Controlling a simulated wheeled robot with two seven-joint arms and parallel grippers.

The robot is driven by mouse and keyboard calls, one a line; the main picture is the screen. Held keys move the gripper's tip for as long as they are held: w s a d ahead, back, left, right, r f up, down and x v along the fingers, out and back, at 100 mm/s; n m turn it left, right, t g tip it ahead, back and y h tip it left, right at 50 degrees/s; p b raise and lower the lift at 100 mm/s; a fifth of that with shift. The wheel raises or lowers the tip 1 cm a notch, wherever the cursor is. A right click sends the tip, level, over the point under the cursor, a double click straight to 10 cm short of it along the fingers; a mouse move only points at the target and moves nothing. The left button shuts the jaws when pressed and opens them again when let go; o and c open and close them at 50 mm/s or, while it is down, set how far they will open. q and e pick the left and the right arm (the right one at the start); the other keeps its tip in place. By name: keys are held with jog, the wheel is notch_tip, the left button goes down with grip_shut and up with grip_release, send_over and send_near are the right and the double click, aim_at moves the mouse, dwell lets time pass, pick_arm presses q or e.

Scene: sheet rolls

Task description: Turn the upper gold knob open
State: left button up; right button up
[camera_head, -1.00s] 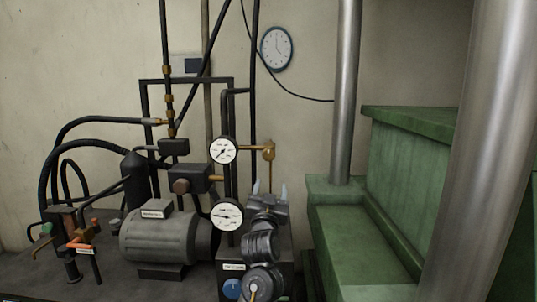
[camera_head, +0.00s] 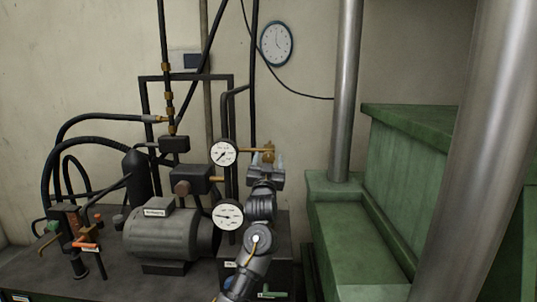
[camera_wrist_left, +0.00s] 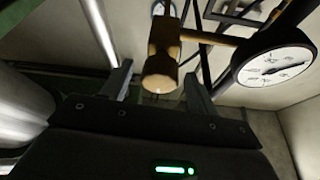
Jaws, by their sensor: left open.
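The upper gold knob (camera_head: 269,150) sits at the right end of a thin gold pipe beside the upper round gauge (camera_head: 223,152). In the left wrist view the knob (camera_wrist_left: 161,68) is a short gold cylinder, seen between my fingers. My left gripper (camera_head: 266,164) is open just below and in front of the knob, hiding its lower part in the head view. In the left wrist view the fingers of my left gripper (camera_wrist_left: 159,76) stand one on each side of it with gaps; I cannot tell whether either touches. My right gripper is not in view.
The lower gauge (camera_head: 228,214) is just left of my left arm. A grey motor (camera_head: 165,238), black hoses and pipes fill the left side. A green stepped block (camera_head: 360,235) and steel columns (camera_head: 345,90) stand right. The wall clock (camera_head: 277,43) is behind.

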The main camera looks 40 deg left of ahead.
pick_arm(q)
jog(key=shift+w+a+r, duration=0.15)
jog(key=shift+w+a, duration=0.05)
jog(key=shift+w, duration=0.05)
jog(key=shift+c, duration=0.3)
jog(key=c, duration=0.9)
jog(key=shift+c, duration=0.2)
